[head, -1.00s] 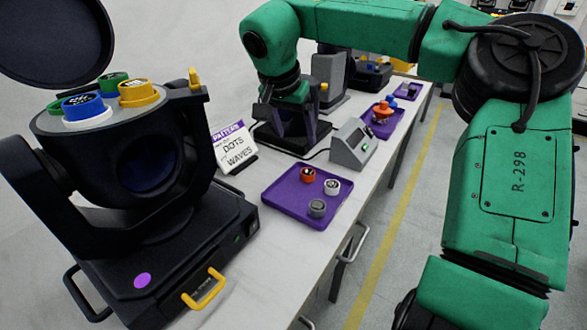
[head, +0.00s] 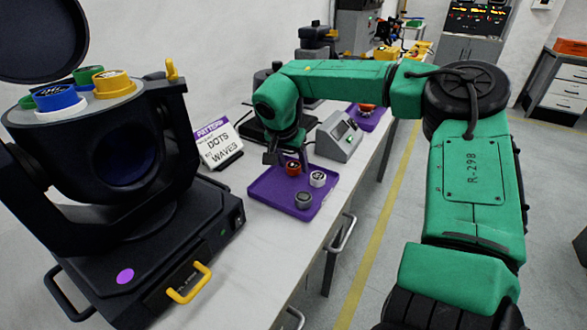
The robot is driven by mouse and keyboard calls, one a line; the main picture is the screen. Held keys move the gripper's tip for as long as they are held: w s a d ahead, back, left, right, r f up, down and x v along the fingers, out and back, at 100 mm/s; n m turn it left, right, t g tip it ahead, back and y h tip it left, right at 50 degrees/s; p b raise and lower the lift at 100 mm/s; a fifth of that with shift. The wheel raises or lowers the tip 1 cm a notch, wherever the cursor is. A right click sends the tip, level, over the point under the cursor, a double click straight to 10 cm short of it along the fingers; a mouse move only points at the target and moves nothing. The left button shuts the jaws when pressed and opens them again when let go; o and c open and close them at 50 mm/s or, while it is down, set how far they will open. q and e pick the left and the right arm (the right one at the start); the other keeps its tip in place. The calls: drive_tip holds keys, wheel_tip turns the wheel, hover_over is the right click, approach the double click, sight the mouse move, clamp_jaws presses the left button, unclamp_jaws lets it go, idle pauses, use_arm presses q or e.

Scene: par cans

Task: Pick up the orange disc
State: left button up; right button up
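The orange disc (head: 292,167) stands on a purple tray (head: 262,196) on the bench, at the tray's far side. A white disc (head: 317,179) and a grey disc (head: 303,200) stand on the same tray. My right gripper (head: 284,156) is pointed down just above and around the far side of the orange disc. It looks open, with one dark finger left of the disc; the other finger is hard to make out. I cannot tell whether it touches the disc. My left gripper is not in view.
A black moving-head lamp (head: 130,160) with blue, green, yellow and white discs on top fills the left. A pattern sign (head: 220,148) and a grey meter box (head: 339,137) stand near the tray. Bare bench lies in front of the tray.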

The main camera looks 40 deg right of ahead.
clamp_jaws()
drive_tip(key=shift+r, duration=0.1)
drive_tip(key=shift+r, duration=0.25)
wheel_tip(320, 180, up, 15)
drive_tip(key=p, duration=0.3)
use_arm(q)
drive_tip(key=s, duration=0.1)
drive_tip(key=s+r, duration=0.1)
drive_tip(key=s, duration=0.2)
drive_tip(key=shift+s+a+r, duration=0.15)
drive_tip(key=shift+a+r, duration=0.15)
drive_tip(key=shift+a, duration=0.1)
use_arm(e)
wheel_tip(320, 180, up, 4)
hover_over(292, 166)
drive_tip(key=shift+r, duration=0.2)
